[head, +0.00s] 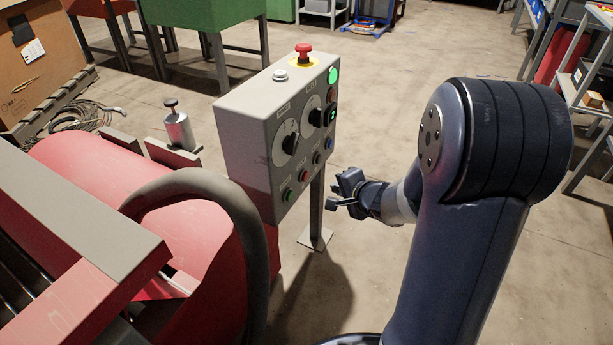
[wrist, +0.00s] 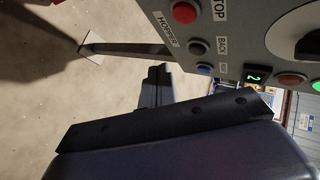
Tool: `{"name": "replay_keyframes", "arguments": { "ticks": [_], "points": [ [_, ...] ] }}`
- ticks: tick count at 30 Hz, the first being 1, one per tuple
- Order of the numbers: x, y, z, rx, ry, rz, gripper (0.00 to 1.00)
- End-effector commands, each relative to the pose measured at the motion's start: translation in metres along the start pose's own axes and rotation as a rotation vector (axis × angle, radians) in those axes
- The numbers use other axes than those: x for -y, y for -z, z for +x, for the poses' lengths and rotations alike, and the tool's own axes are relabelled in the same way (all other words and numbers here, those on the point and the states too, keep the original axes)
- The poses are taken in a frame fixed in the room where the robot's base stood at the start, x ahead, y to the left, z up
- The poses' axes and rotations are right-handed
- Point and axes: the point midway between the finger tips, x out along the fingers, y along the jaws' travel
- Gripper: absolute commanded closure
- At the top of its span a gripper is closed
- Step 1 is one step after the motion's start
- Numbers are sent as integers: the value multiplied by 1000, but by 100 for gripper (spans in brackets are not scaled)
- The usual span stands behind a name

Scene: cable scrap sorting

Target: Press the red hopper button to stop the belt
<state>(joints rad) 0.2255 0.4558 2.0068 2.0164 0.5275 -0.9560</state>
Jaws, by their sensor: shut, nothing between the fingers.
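The grey control box (head: 240,150) stands on a post, its face turned toward my arm. In the wrist view a red button (wrist: 185,12) is at the top edge beside a STOP label, with a HOPPER label (wrist: 153,35) nearby. My gripper (head: 338,196) is shut and empty, to the right of the box's lower face and apart from it.
A red mushroom button (head: 304,50) tops the box. A thick grey hose (head: 235,205) and red machine (head: 195,220) stand left. The floor right of the post is open.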

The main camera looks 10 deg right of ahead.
Motion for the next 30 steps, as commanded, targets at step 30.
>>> {"name": "replay_keyframes", "arguments": {
  "ticks": [30],
  "points": [
    [26, -26, 36, 0, 0, 1, 100]
  ]
}}
